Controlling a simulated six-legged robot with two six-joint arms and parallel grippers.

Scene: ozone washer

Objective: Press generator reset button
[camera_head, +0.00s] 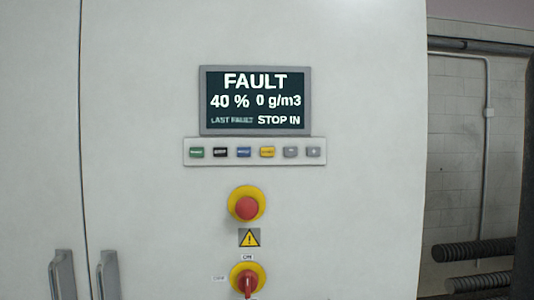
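The generator cabinet (350,220) is a large pale grey panel facing me. Its screen (255,100) reads "FAULT", "40 %", "0 g/m3" and "LAST FAULT STOP IN". A strip below the screen holds a row of small buttons: green (197,152), black (220,152), blue (243,152), yellow (267,152) and two grey ones, the left (290,152) and the right (313,152). Their labels are too small to read, so I cannot tell which is reset. Neither of my grippers shows in the head view.
Below the strip are a red mushroom button (247,208) on a yellow ring, a warning sign (249,238) and a red rotary switch (247,281) on yellow. Door handles (63,275) sit at lower left. Dark ribbed pipes (473,250) run beside the cabinet at right.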

